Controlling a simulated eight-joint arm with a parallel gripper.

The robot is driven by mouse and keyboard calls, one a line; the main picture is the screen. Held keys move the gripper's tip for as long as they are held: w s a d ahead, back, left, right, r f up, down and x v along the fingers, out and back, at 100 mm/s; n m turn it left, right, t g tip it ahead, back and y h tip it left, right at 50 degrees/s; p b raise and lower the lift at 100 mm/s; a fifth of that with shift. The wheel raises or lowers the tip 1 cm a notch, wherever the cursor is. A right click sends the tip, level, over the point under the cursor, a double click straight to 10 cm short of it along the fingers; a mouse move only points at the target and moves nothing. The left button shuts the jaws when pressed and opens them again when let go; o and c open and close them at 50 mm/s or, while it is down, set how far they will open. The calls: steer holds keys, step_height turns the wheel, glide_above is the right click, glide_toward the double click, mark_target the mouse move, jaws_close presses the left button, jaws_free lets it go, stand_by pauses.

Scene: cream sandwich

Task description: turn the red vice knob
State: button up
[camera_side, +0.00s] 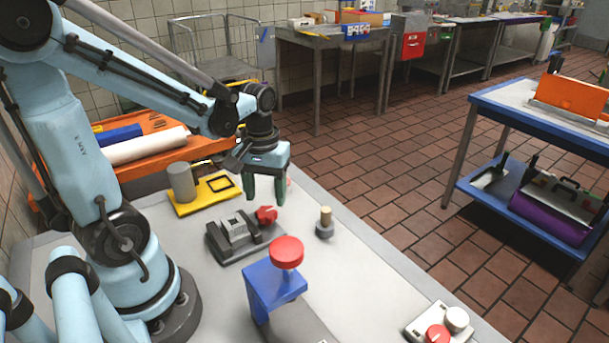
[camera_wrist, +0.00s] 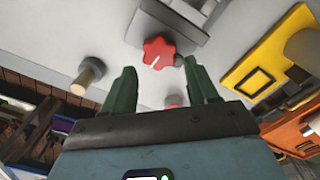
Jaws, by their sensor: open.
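The red vice knob (camera_side: 266,214) sits at the right end of a grey vice (camera_side: 236,236) on the table. In the wrist view the star-shaped red knob (camera_wrist: 158,52) shows just ahead of the fingertips, between their lines, with the vice body (camera_wrist: 175,20) beyond it. My gripper (camera_side: 266,200) points down above and behind the knob in the side view. Its two green fingers are apart with nothing between them, as the wrist view of my gripper (camera_wrist: 163,80) also shows. I cannot tell the exact gap between fingertips and knob.
A blue stand with a red round top (camera_side: 286,252) is in front of the vice. A peg on a grey base (camera_side: 325,222) stands right of the knob. A yellow plate with a grey cylinder (camera_side: 205,194) lies behind. A white box with a red dial (camera_side: 437,333) is at front right.

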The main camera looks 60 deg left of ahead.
mark_target(269, 210)
steer(key=shift+f, duration=1.8)
steer(key=c, duration=0.8)
steer(key=shift+m, duration=0.4)
steer(key=m, duration=0.4)
steer(key=shift+d+m, duration=0.15)
steer(key=shift+m, duration=0.25)
steer(key=m, duration=0.5)
steer(key=shift+d, duration=0.1)
steer(key=shift+m, duration=0.3)
